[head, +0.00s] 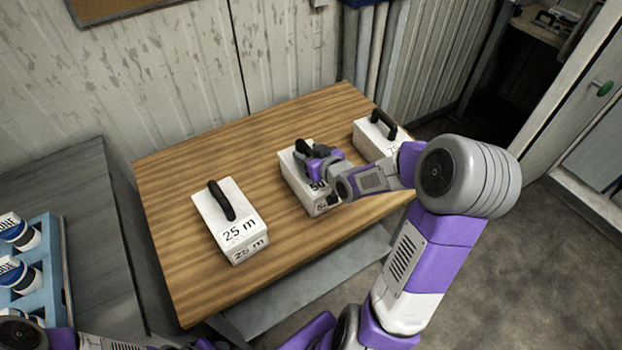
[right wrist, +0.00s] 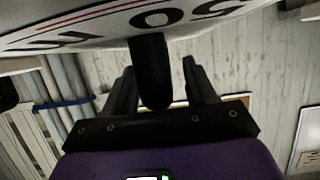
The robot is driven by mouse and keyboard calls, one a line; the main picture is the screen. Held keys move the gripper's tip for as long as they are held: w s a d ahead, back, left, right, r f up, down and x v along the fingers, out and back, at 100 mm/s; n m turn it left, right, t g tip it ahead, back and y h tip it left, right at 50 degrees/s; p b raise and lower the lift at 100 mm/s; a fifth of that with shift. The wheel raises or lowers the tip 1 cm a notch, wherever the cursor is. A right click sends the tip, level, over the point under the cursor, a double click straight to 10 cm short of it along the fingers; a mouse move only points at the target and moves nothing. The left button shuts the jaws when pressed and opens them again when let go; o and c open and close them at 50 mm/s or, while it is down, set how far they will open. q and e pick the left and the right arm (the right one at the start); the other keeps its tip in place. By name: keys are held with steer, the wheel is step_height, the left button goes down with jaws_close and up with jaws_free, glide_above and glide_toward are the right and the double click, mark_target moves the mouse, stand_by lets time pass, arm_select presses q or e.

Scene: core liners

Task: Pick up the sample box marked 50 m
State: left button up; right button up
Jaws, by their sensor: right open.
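The white sample box marked 50 m (head: 291,173) stands on the wooden table, between two similar boxes. A black handle rises from its top. My right gripper (head: 312,152) is at that handle and hides part of the box and its lettering. In the right wrist view the open jaws (right wrist: 158,66) have the black handle (right wrist: 152,80) between them, with a finger on each side. The box's lettered top (right wrist: 95,28) fills the upper edge of that view. My left gripper does not show.
The box marked 25 m (head: 228,215) stands to the left on the table (head: 175,190). Another handled white box (head: 369,139) stands to the right, near my right arm. A blue rack (head: 55,265) with jars is at far left. A corrugated wall rises behind.

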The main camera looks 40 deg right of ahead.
steer(key=shift+w+f, duration=0.1)
steer(key=shift+w, duration=0.2)
jaws_close()
stand_by(1.1)
